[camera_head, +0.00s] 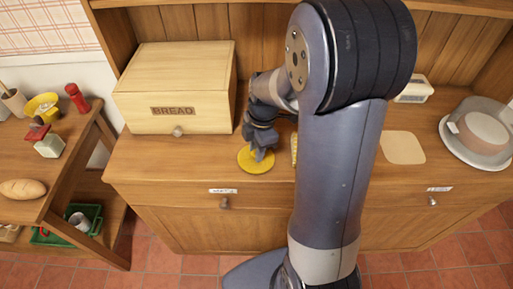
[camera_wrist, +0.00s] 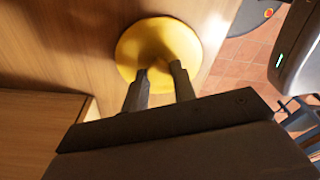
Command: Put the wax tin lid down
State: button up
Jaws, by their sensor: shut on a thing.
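The wax tin lid is a round yellow disc (camera_head: 255,160) at the front of the wooden counter, left of my arm in the head view. My gripper (camera_head: 260,153) is over it, pointing down, with its fingertips at the lid. In the wrist view the yellow lid (camera_wrist: 150,42) lies beyond the two dark fingers (camera_wrist: 158,72), which reach its near part. The gripper is shut on the lid, probably by a raised part hidden between the fingers. I cannot tell whether the lid touches the counter.
A wooden bread box (camera_head: 175,85) stands behind and left of the lid. A yellow item (camera_head: 294,150) is partly hidden by my arm. A tan square mat (camera_head: 402,147) and a grey pan on a plate (camera_head: 480,135) are at right. Counter (camera_head: 160,165) is bare at front left.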

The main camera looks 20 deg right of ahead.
jog(key=shift+f, duration=0.25)
jog(key=o, duration=1)
jog(key=shift+r, duration=0.1)
jog(key=shift+c, duration=0.2)
notch_tip(320, 180, up, 12)
jog(key=d, duration=0.1)
jog(key=shift+d+r, duration=0.15)
jog(key=shift+d, duration=0.05)
jog(key=shift+w, duration=0.1)
jog(key=f, duration=0.4)
jog(key=a+f, duration=0.1)
jog(key=f, duration=0.7)
jog(key=shift+a+f, duration=0.2)
jog(key=shift+f, duration=0.05)
notch_tip(320, 180, up, 3)
jog(key=shift+f, duration=0.1)
jog(key=shift+r, duration=0.65)
